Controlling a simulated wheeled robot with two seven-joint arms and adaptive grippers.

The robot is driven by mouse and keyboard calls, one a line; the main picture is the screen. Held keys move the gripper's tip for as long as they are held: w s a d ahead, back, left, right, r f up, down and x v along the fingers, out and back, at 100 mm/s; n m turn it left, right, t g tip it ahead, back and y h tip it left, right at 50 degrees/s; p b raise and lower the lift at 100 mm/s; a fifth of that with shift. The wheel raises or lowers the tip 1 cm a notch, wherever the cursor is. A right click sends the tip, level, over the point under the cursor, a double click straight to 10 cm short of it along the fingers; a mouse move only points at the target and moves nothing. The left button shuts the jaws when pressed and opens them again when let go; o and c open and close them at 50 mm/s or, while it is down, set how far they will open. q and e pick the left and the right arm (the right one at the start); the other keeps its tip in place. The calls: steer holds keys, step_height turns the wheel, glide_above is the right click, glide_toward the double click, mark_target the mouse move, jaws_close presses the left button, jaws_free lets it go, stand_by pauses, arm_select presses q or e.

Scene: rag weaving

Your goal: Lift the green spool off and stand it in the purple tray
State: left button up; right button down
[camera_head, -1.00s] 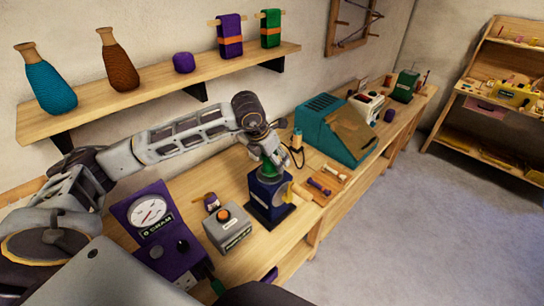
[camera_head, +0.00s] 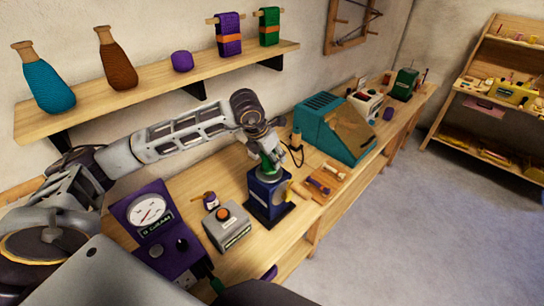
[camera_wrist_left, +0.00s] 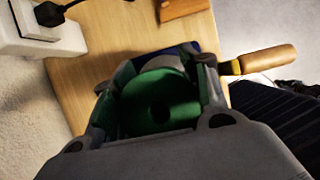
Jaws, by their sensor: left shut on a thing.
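The green spool (camera_wrist_left: 160,100) fills the space between the fingers of my left gripper in the left wrist view. In the head view, my left gripper (camera_head: 268,165) points down at the top of a blue winder (camera_head: 267,193), with a bit of green at its fingers. It is shut on the spool. The spool is mostly hidden in the head view, and I cannot tell whether it is clear of the winder. A purple edge (camera_head: 269,273) shows low at the bench front; I cannot tell whether it is the purple tray. My right gripper is not in view.
A grey box with an orange button (camera_head: 228,226) and a purple dial scale (camera_head: 152,220) stand left of the winder. A wooden-handled crank (camera_wrist_left: 265,60) sticks out beside it. A small wooden rack (camera_head: 325,184) and a teal machine (camera_head: 330,130) stand to its right.

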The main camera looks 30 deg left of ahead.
arm_select(q)
steer(key=shift+r+p, duration=0.3)
steer(key=shift+r, duration=1.15)
stand_by(0.5)
steer(key=shift+r, duration=0.1)
steer(key=shift+r+p, duration=1.1)
steer(key=shift+r, duration=1.8)
steer(key=shift+r, duration=0.25)
steer(key=shift+s, duration=0.1)
